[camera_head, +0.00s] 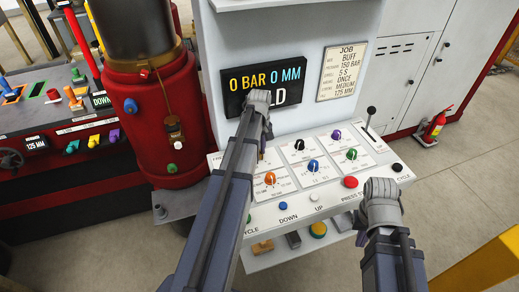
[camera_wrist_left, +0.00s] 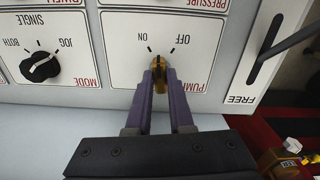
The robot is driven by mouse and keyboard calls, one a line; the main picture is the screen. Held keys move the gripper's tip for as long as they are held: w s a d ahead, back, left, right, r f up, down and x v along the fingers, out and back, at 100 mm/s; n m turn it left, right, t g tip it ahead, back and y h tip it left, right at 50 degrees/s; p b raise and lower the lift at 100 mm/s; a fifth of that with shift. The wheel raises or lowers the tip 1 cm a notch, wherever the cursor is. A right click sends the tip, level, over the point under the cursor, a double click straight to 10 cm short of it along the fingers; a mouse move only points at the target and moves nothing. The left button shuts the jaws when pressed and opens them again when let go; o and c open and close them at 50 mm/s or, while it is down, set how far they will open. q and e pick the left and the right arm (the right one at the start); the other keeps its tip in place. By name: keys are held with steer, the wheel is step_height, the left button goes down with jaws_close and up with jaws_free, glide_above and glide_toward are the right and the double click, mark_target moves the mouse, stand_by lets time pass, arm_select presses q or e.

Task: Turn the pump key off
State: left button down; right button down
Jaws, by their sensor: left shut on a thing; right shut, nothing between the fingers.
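The pump key (camera_wrist_left: 160,66) is a brass-coloured key on the white PUMP plate (camera_wrist_left: 120,75) in the left wrist view. The plate shows ON and OFF with two dark tick marks. The purple fingers of my left gripper (camera_wrist_left: 160,84) are shut on the key. I cannot tell which mark the key points at. In the head view my left gripper (camera_head: 262,145) reaches to the left part of the console, and its arm hides the key. My right gripper (camera_head: 382,192) is over the console's front right edge, with its fingers largely hidden.
The console (camera_head: 262,214) carries coloured knobs, a red button (camera_head: 350,182) and a black lever (camera_head: 370,115). A display (camera_head: 290,85) reads 0 BAR 0 MM. A black MODE knob (camera_wrist_left: 41,67) is beside the pump plate. A red machine (camera_head: 165,105) stands left.

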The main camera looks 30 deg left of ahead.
arm_select(q)
steer(key=m, duration=0.3)
steer(key=shift+m, duration=2.2)
steer(key=c, duration=0.8)
jaws_free()
steer(key=shift+r, duration=0.15)
step_height(320, 180, up, 8)
steer(key=p, duration=0.8)
steer(key=shift+f, duration=0.2)
